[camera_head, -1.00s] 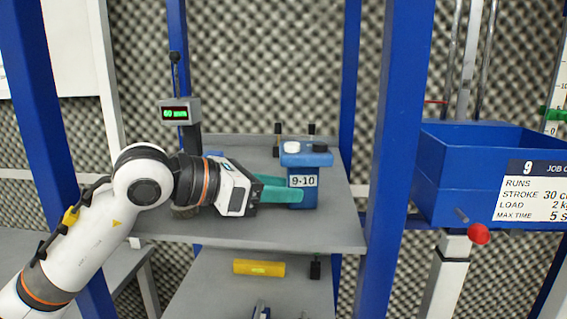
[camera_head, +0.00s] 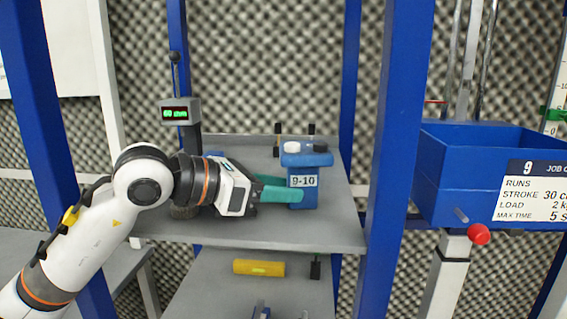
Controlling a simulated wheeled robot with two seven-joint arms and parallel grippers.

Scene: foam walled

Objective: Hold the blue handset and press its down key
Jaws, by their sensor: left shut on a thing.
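The blue handset (camera_head: 303,200) stands upright on the grey upper shelf, with a white label reading 9-10 on its front. The near finger covers part of the front under the label; the far finger is partly hidden behind the handset. My right gripper is out of view.
A stand with a 60 mm display (camera_head: 176,113) rises behind my left wrist. Two dark upright pieces stand at the shelf's back. Blue posts flank the shelf; a blue bin (camera_head: 450,190) is at the right.

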